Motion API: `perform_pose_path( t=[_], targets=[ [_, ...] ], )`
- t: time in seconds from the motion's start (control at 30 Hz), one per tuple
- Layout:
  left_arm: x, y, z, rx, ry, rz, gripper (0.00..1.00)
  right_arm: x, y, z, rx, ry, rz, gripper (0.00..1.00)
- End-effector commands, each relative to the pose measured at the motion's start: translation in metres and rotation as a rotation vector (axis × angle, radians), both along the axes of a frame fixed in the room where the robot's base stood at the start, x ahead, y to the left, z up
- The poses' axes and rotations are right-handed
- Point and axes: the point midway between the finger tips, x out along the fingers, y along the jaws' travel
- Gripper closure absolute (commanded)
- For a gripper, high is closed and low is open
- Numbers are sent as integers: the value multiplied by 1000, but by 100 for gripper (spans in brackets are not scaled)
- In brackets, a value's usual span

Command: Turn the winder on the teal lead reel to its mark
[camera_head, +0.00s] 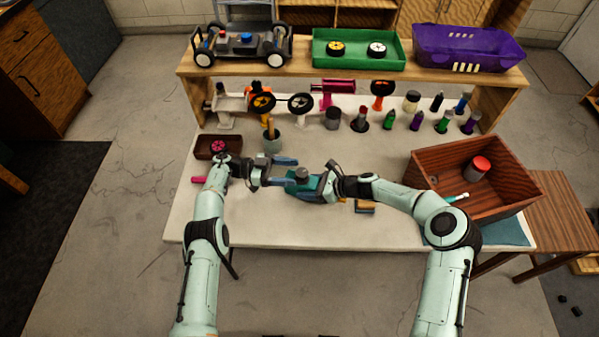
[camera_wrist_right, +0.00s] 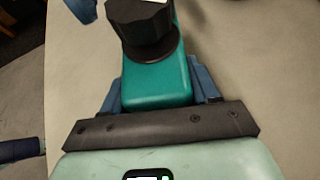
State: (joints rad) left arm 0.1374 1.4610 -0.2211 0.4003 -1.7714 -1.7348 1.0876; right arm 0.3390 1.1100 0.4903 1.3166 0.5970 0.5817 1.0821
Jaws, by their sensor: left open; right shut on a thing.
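The teal lead reel (camera_head: 299,185) is near the middle of the white table, with its dark knob-like winder (camera_head: 302,173) on top. In the right wrist view the teal body (camera_wrist_right: 158,88) lies between my right gripper's blue fingers, and the black faceted winder (camera_wrist_right: 140,30) stands beyond them. A pale patch shows on the winder's top; I cannot make out a mark. My right gripper (camera_head: 318,187) is shut on the reel body from the right. My left gripper (camera_head: 286,171) is open, its blue fingers pointing at the winder from the left, with a gap between them.
A brown box (camera_head: 218,154) with a pink wheel and a cup (camera_head: 272,143) stand at the left. A wooden crate (camera_head: 430,170) with a red-topped can is at the right. Bottles and tools line the back under a shelf (camera_head: 300,68). A small block (camera_head: 365,207) lies in front.

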Motion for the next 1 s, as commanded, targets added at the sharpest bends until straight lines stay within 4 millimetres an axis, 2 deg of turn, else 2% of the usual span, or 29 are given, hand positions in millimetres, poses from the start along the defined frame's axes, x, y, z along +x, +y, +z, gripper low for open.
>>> perform_pose_path(
  t=[0.23, 0.57, 0.67, 0.77, 0.87, 1.0],
  targets=[
    [0, 13, 0, 2, 0, -1, 31, 0, 0, -1, -1, 1, -1, 67],
    [0, 13, 0, 1, -1, -1, 31, 0, 0, -1, -1, 1, -1, 67],
    [3, 8, 6, -20, -26, 11, 31, 0, 0, -1, -1, 1, -1, 67],
    [14, -4, 22, -79, -100, 54, 31, 0, 0, -1, -1, 1, 0, 67],
    [32, -23, 49, -169, -225, 148, 31, 0, 0, 0, -1, 1, 0, 67],
    [64, -44, 92, -280, -422, 366, 31, 0, 0, 0, -1, 2, 0, 67]
  ],
)
